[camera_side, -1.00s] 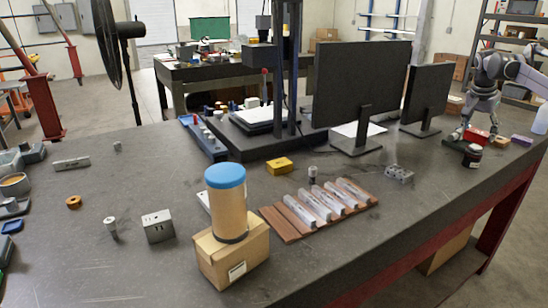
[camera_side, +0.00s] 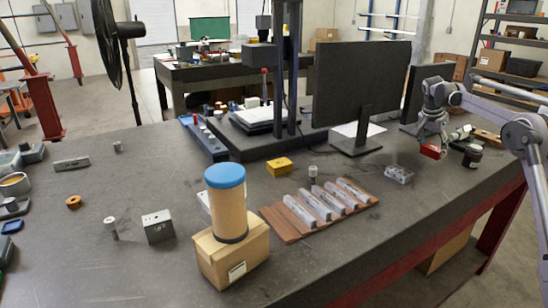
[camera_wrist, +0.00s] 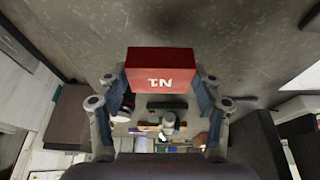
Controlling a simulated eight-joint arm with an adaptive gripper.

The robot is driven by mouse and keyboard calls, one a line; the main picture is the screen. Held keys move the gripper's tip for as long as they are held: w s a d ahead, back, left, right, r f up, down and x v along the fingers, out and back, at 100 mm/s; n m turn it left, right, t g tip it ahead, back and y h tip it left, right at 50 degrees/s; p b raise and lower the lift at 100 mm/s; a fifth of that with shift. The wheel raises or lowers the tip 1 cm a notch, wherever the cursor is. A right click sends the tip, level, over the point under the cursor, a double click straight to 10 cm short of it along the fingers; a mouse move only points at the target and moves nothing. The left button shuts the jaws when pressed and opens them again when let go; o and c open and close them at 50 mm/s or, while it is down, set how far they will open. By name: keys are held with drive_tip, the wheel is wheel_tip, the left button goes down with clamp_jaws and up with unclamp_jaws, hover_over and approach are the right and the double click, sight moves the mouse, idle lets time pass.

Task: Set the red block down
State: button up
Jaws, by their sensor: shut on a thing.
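The red block (camera_side: 432,151) is held in my gripper (camera_side: 432,141) at the right part of the table in the side view. The block appears lifted a little above the dark tabletop. In the wrist view the red block (camera_wrist: 162,70) sits between the two fingers of my gripper (camera_wrist: 162,82), with white lettering on its face. The fingers are shut on its two sides. The block's far side is hidden.
A grey block with holes (camera_side: 398,174) lies just left of the red block. A dark jar (camera_side: 473,155) stands to its right. A large monitor (camera_side: 360,85) stands behind. The brown board with metal bars (camera_side: 284,228) is further left. Bare tabletop (camera_side: 425,195) lies in front.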

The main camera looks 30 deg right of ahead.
sight(430, 156)
drive_tip(key=shift+f, duration=2)
drive_tip(key=shift+f, duration=0.15)
drive_tip(key=o, duration=1.4)
